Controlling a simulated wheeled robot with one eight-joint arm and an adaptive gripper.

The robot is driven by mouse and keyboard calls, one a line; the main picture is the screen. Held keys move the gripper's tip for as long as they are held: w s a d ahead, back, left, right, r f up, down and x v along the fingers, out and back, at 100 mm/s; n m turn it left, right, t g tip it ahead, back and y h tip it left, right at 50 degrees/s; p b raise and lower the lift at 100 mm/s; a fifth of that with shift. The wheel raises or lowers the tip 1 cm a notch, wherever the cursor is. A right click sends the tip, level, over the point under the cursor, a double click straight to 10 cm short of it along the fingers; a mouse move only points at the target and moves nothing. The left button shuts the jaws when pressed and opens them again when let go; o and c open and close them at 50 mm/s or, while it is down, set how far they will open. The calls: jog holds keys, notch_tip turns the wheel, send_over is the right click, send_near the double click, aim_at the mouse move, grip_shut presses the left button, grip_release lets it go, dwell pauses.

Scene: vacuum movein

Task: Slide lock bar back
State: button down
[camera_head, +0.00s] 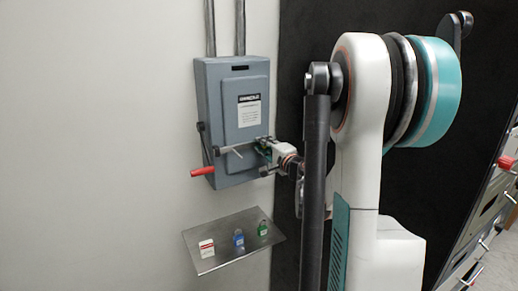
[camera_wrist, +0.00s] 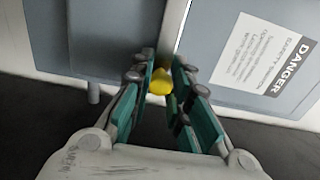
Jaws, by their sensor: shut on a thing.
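The grey electrical box (camera_head: 238,92) is mounted on the wall in the head view, with a white label on its front. A thin metal lock bar (camera_head: 230,148) runs across its lower front. My gripper (camera_head: 264,146) is at the box's lower right, at the right end of this bar. In the wrist view, my gripper's green-padded fingers (camera_wrist: 163,72) are closed around a small yellow piece (camera_wrist: 160,83), which looks like the bar's end. The fingers hide much of the grip. A red-handled lever (camera_head: 202,172) hangs at the box's lower left.
Below the box, a metal shelf (camera_head: 215,262) holds a red-and-white item (camera_head: 206,248), a blue padlock (camera_head: 239,239) and a green padlock (camera_head: 262,228). Two conduits (camera_head: 240,28) rise from the box. A dark panel (camera_head: 296,110) is behind my arm. A DANGER label (camera_wrist: 270,62) shows in the wrist view.

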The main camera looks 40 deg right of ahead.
jog(key=c, duration=1.5)
grip_release()
jog(key=shift+s+d, duration=0.1)
jog(key=shift+d, duration=0.15)
jog(key=shift+o, duration=0.2)
jog(key=shift+d, duration=0.1)
jog(key=v, duration=1.2)
jog(key=shift+a, duration=0.2)
